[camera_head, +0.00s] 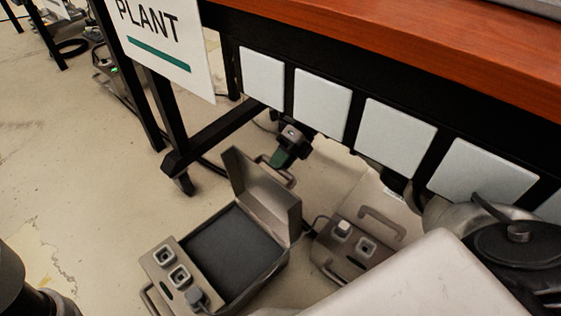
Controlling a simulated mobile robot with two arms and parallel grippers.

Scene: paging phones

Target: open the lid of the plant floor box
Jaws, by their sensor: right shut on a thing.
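A grey-brown box (168,258) stands on the floor below the PLANT sign, and I take it for the plant floor box. Its lid (262,196) is raised and stands up at the far side, showing a dark interior (236,250). Square fittings sit on its near left panel. A loop handle (289,178) shows behind the lid's top edge. My right gripper (281,160) is at this handle, shut on it as far as the small view shows. My left gripper is out of the picture.
The PLANT sign (160,40) hangs at upper left. A wooden-topped bench (440,40) with pale panels (395,135) overhangs the area. A second box (352,250) stands close right, partly hidden by my right arm. The floor (95,190) at left is clear.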

